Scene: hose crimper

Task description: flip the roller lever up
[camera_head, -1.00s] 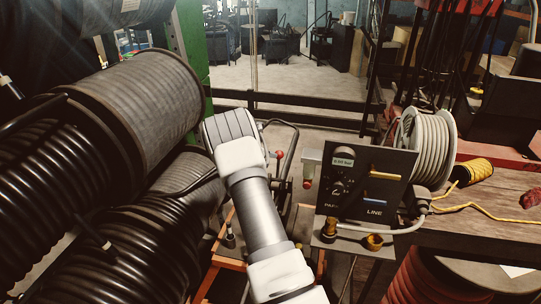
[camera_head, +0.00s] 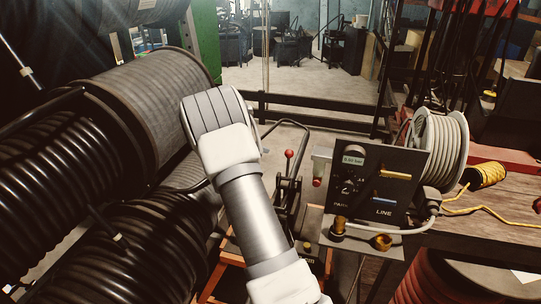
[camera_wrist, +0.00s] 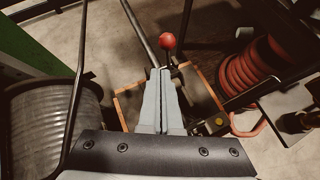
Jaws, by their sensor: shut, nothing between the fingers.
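A lever with a red ball knob (camera_head: 289,153) stands on a dark metal frame just right of my arm in the head view; I cannot be sure it is the roller lever. Its red knob also shows in the wrist view (camera_wrist: 167,40), on a thin dark stem. My gripper (camera_wrist: 162,72) is shut and empty, its grey fingers pointing toward the knob. The fingertips appear just below the knob in the picture and overlap the lower stem; I cannot tell whether they touch. In the head view my wrist hides the fingers.
A control panel (camera_head: 373,180) with gauge and brass fittings stands right of the lever. Large hose reels (camera_head: 140,105) crowd the left. A grey bar (camera_wrist: 142,32) passes left of the knob.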

